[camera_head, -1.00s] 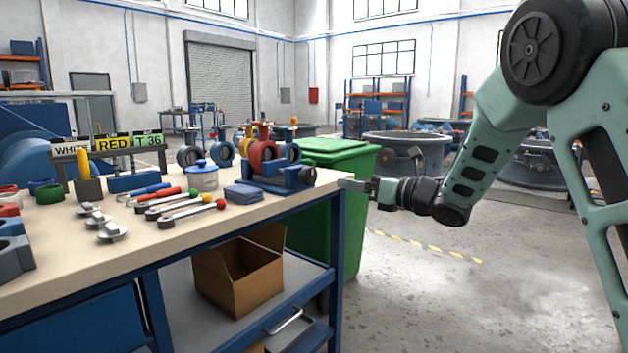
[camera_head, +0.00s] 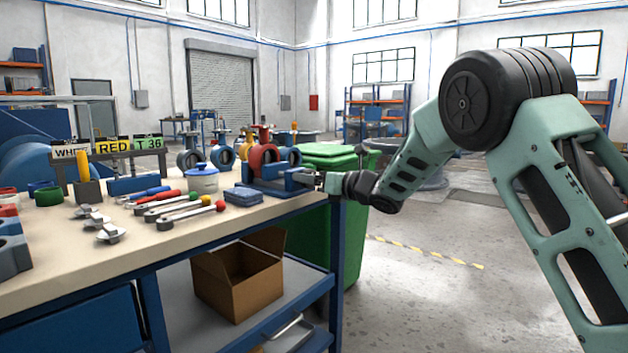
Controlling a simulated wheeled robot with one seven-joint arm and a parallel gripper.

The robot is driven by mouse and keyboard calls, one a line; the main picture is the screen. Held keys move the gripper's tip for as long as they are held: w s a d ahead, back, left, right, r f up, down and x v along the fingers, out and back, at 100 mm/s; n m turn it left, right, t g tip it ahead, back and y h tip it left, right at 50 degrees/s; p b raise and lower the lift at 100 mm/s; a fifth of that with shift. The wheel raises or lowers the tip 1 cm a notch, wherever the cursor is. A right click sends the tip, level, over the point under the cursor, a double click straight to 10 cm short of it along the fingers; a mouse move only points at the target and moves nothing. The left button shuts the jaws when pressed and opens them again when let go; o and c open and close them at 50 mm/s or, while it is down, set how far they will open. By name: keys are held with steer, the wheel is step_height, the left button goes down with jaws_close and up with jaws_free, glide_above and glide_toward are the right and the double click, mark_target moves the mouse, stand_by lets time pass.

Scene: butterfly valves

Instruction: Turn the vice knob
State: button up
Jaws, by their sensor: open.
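The blue vice (camera_head: 284,184) stands at the right corner of the workbench, with a red butterfly valve (camera_head: 263,156) in or right behind it. The vice knob is at the vice's right end, where the gripper now covers it or nearly so. My gripper (camera_head: 318,180) comes in from the right at the vice's end, level with the knob. The jaws look small and dark here. I cannot tell whether they touch the knob or sit around it.
The workbench (camera_head: 130,238) holds several colour-tipped wrenches (camera_head: 184,214), a white pot with a blue lid (camera_head: 203,179) and a blue block (camera_head: 243,195) left of the vice. A green bin (camera_head: 345,215) stands behind the bench corner, close under my arm. Open floor lies to the right.

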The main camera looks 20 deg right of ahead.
steer(key=c, duration=1)
steer(key=shift+m, duration=0.4)
